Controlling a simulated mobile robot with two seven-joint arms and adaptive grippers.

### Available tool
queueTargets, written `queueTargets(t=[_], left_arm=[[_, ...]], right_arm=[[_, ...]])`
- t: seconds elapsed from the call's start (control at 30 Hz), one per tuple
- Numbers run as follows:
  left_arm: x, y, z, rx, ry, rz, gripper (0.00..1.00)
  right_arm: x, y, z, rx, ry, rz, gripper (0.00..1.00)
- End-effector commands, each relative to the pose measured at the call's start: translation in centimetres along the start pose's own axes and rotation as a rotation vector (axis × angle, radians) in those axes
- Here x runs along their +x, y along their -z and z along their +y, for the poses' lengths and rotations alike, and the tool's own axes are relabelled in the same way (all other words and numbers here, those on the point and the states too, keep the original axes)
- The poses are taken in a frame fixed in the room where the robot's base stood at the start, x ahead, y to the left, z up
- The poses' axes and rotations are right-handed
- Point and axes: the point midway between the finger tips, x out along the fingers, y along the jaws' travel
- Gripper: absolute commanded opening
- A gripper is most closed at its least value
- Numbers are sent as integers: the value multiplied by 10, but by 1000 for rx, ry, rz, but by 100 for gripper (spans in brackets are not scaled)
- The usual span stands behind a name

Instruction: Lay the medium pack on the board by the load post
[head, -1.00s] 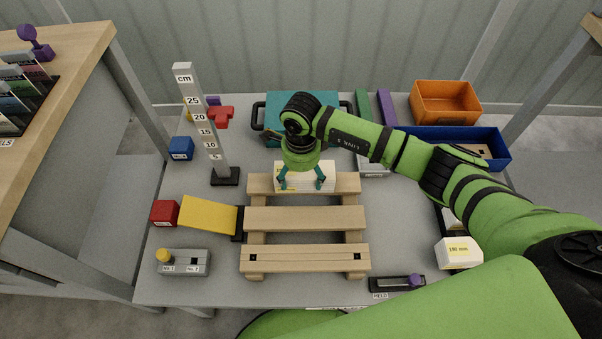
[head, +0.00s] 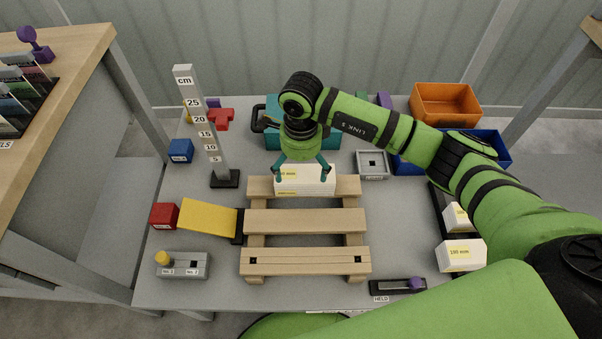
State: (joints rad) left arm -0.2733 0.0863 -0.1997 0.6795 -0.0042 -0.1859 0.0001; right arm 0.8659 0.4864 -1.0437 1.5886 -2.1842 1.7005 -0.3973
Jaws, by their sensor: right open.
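White packs (head: 306,180) with yellow labels lie on the rear board (head: 346,187) of a wooden pallet, apparently one on another; the label is too small to read fully. My right gripper (head: 303,174) is open, its teal fingers spread at either side of the top pack. I cannot tell whether they touch it. My left gripper is not in view.
White packs (head: 461,252) lie in a dark rack at the right. A blue bin (head: 497,150), an orange bin (head: 445,103) and a teal case (head: 330,138) stand at the back. A yellow ramp (head: 208,218) and a red block (head: 164,215) lie left. The front pallet boards (head: 305,220) are bare.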

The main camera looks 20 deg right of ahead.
Motion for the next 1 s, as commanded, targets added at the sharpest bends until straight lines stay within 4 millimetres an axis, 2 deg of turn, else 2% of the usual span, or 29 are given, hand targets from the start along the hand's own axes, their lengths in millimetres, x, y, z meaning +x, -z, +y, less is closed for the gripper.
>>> queueTargets(t=[0.1,0.27,0.83,0.93,1.0], left_arm=[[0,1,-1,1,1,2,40],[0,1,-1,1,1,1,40],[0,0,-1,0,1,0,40],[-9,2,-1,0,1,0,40],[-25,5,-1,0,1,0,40]], right_arm=[[-16,0,-1,0,2,-1,100],[-25,0,0,1,1,0,100],[-27,0,0,0,0,0,100],[-37,0,0,0,1,0,100],[-53,0,0,0,1,-1,100]])
